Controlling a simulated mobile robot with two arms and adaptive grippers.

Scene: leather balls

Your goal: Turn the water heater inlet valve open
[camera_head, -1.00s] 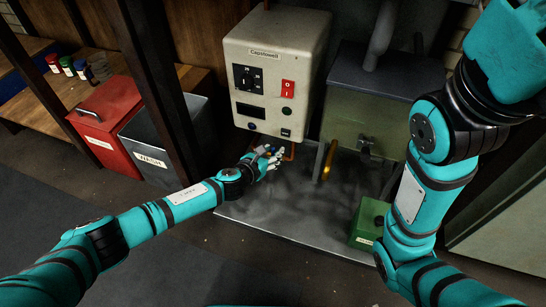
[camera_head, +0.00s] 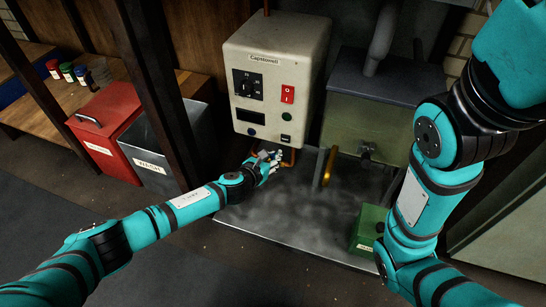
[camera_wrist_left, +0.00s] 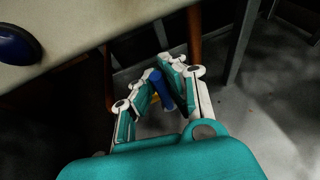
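The water heater (camera_head: 276,75) is a cream box labelled Capstowell on the back wall. Copper pipes come out beneath it, and one (camera_wrist_left: 195,45) shows in the left wrist view. A blue valve handle (camera_wrist_left: 164,92) is under the heater. My left gripper (camera_head: 268,166) is just below the heater's underside. In the left wrist view, my left gripper (camera_wrist_left: 161,85) has its fingers closed in on both sides of the blue handle, seemingly touching it. The fingers hide part of the handle and the valve body. My right arm crosses the right side; its gripper is out of view.
A dark blue round knob (camera_head: 251,132) sits on the heater's lower front. A greenish tank (camera_head: 370,120) with a brass-coloured lever (camera_head: 328,166) stands to the right. A green box (camera_head: 368,228) is on the metal floor plate (camera_head: 290,215). A red bin (camera_head: 106,130) stands left.

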